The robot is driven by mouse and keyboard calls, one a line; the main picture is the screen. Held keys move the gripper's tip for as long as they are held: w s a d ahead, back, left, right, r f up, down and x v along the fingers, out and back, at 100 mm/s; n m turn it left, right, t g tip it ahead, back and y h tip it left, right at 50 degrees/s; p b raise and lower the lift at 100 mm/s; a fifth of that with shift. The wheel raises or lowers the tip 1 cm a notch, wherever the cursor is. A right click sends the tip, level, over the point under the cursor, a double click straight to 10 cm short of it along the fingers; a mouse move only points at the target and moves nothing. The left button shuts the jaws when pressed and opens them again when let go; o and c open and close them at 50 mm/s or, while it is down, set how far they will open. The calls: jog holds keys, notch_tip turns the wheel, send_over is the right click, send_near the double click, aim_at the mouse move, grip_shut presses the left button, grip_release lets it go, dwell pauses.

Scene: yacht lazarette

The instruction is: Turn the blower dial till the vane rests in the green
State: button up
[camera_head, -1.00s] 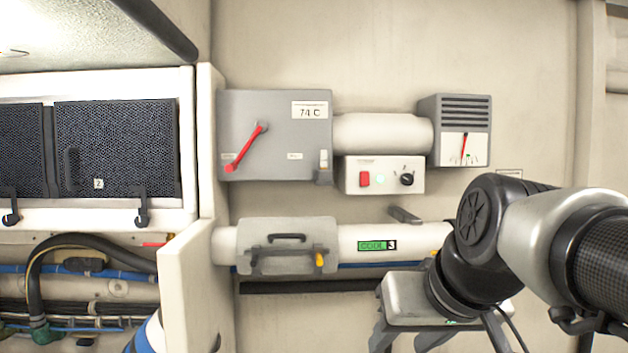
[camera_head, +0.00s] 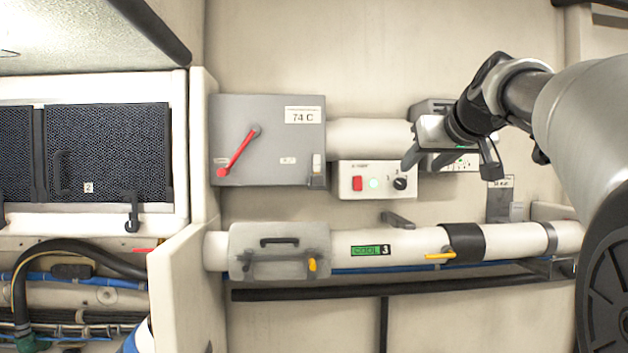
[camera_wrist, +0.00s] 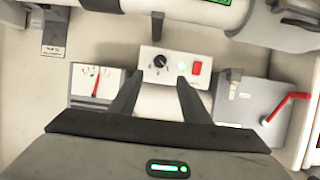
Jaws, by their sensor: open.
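The blower dial (camera_head: 400,184) is a black knob on a white control box (camera_head: 349,181), beside a red switch and a green light. In the wrist view the dial (camera_wrist: 160,61) shows between and beyond my fingertips, not touched. The vane gauge (camera_wrist: 96,83) has a red vane on a white face in the wrist view; the vane stands nearly along the middle, and I cannot tell whether it is in the green. In the head view my gripper hides most of the gauge (camera_head: 462,162). My gripper (camera_head: 447,169) is open and empty in front of the box and gauge; it also shows in the wrist view (camera_wrist: 159,76).
A grey box (camera_head: 270,140) with a red lever and a 74 C label is left of the dial. A pipe (camera_head: 410,246) marked COOL 3, with a yellow-handled clamp, runs below. A black mesh-fronted locker (camera_head: 108,150) is at far left. The wall above is clear.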

aim_at(401, 183)
jog(key=p+x, duration=0.2)
jog(key=x, duration=1)
jog(key=shift+f, duration=0.1)
jog(key=c, duration=1)
